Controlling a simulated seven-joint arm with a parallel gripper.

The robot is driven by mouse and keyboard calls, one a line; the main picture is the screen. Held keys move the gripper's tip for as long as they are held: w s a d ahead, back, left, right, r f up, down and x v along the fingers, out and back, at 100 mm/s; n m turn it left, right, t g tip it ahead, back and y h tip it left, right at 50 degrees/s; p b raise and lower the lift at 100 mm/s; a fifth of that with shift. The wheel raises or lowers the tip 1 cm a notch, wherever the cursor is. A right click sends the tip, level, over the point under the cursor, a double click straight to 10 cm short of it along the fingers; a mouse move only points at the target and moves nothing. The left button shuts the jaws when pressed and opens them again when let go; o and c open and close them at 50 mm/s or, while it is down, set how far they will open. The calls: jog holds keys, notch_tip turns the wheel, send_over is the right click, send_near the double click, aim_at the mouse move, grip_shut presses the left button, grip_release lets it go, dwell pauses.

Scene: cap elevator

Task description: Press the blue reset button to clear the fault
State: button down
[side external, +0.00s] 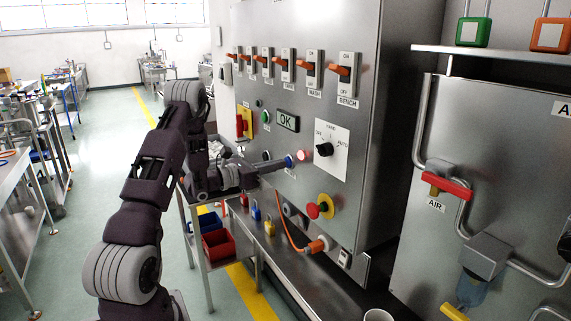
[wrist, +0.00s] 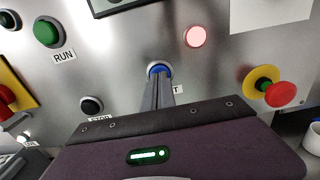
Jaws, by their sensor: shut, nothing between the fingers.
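The blue reset button (side external: 289,161) is on the steel panel front, beside a lit pinkish round lamp (side external: 302,156). In the wrist view the blue button (wrist: 159,68) shows just beyond my fingertips. My gripper (side external: 284,164) is shut and empty, its fingers pointing at the panel. The fingertips (wrist: 158,80) overlap the lower part of the button and look to be at it or touching it. I cannot tell whether the button is pushed in. The label below it is mostly hidden by my fingers. A small display (side external: 288,121) above reads OK.
Near the button are a green RUN button (wrist: 48,32), a black button (wrist: 91,106), a red emergency stop on yellow (side external: 320,207) and a black rotary switch (side external: 324,149). Orange-handled switches (side external: 283,63) line the panel top. An orange cable plug (side external: 318,245) sits below.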

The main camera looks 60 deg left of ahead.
jog(key=shift+w, duration=0.35)
dwell(0.3)
jog(key=s, duration=0.5)
jog(key=shift+s, duration=0.1)
dwell(0.5)
dwell(0.6)
